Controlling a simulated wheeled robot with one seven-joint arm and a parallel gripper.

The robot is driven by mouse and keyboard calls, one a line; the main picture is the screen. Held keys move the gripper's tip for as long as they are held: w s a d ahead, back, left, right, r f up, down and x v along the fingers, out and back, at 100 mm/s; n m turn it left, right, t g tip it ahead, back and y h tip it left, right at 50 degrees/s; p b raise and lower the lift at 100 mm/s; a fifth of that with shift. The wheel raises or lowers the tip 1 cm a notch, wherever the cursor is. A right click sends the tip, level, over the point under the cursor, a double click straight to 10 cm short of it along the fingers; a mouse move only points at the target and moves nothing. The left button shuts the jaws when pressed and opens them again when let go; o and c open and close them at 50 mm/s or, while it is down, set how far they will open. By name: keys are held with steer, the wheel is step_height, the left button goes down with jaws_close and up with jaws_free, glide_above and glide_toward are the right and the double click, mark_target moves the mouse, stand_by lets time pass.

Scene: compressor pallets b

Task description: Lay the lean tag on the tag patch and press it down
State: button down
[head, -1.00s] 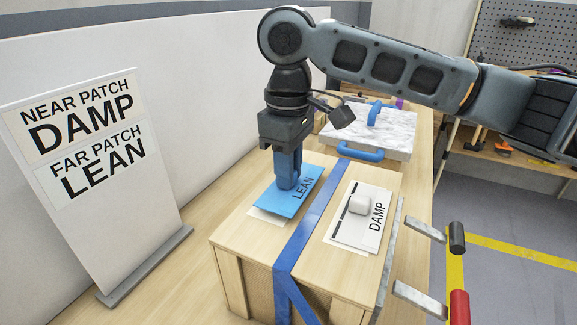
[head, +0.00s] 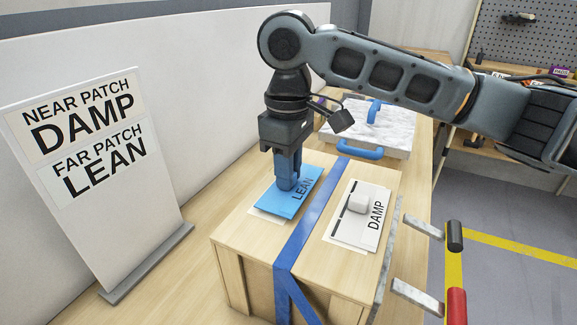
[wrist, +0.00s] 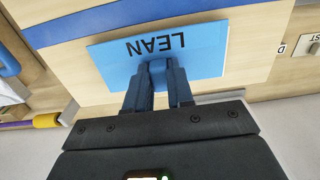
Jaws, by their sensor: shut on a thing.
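The blue lean tag (head: 273,203) is over the wooden crate top, left of the blue strap, with its printed word LEAN facing up. It also shows in the wrist view (wrist: 110,62). A pale patch (head: 264,216) shows as a strip past the tag's lower left edge; the tag hides the rest. My gripper (head: 288,187) points straight down and is shut on the lean tag at a small grip piece, mostly hidden by the fingers (wrist: 158,72). The tag looks flat and close to the patch; I cannot tell whether they touch.
A white DAMP tag (head: 372,222) with a pale knob lies right of the blue strap (head: 310,218). A sign (head: 95,180) reads near patch damp, far patch lean. A marble-look slab (head: 345,128) with blue handles stands behind. Metal bars (head: 418,296) jut out at right.

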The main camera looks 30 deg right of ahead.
steer(key=shift+f, duration=0.5)
stand_by(0.7)
steer(key=c, duration=0.9)
jaws_free()
steer(key=shift+r+b, duration=0.7)
steer(key=shift+r, duration=3.2)
